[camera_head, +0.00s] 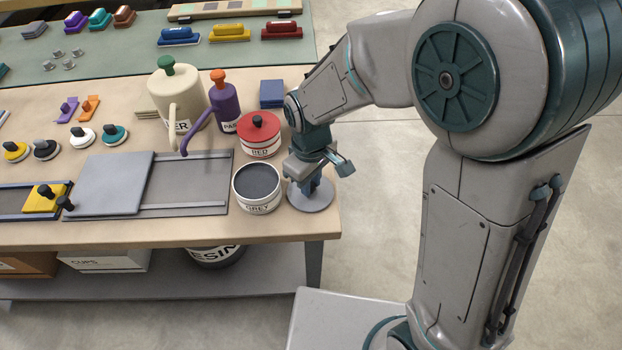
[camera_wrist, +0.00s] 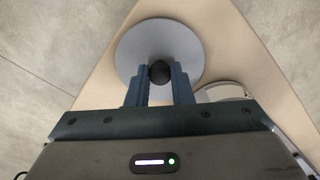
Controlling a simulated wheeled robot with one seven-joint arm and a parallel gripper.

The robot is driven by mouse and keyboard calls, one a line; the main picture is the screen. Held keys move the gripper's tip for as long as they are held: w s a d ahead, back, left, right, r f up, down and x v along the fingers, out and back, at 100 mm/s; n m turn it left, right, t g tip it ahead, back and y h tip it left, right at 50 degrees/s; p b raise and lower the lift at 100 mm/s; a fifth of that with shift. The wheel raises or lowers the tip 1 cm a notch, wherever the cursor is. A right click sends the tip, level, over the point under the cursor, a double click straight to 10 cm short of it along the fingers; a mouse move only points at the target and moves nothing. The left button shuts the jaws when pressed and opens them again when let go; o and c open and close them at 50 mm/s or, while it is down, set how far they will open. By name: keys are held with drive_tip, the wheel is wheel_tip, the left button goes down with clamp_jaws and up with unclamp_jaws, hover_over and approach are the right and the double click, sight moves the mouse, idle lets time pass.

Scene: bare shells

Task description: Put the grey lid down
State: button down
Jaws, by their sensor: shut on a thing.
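The grey lid (camera_head: 311,196) is a flat round disc with a dark knob, near the table's right front corner. In the wrist view the grey lid (camera_wrist: 185,38) lies level beyond my fingers, with its black knob between them. My gripper (camera_head: 312,176) is shut on that knob; it also shows in the wrist view (camera_wrist: 159,74). The lid is at or just above the tabletop; I cannot tell whether it touches. The open tub labelled GREY (camera_head: 257,190), with dark contents, stands just left of the lid.
A red-lidded tub (camera_head: 259,135) stands behind the grey tub, with a purple can (camera_head: 228,105) and a cream can (camera_head: 178,98) to its left. A sliding grey panel (camera_head: 115,183) lies on the left. The table's right edge is close to the lid.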

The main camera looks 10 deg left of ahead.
drive_tip(key=shift+f, duration=0.15)
drive_tip(key=c, duration=1.3)
unclamp_jaws()
wheel_tip(320, 180, up, 12)
drive_tip(key=shift+r, duration=0.2)
drive_tip(key=s+d+m+t, duration=0.1)
drive_tip(key=s+d+m, duration=0.1)
drive_tip(key=d+m, duration=0.2)
drive_tip(key=s+d+m+t, duration=0.1)
drive_tip(key=s+d+m, duration=0.2)
drive_tip(key=d, duration=0.8)
drive_tip(key=s+d+r+m, duration=0.1)
drive_tip(key=s+d+m, duration=0.1)
drive_tip(key=d+m, duration=0.3)
drive_tip(key=shift+s+d+t, duration=0.15)
drive_tip(key=shift+d+t, duration=0.05)
drive_tip(key=shift+d, duration=0.5)
drive_tip(key=shift+s+d+t, duration=0.1)
drive_tip(key=shift+d+t, duration=0.1)
drive_tip(key=shift+d, duration=0.45)
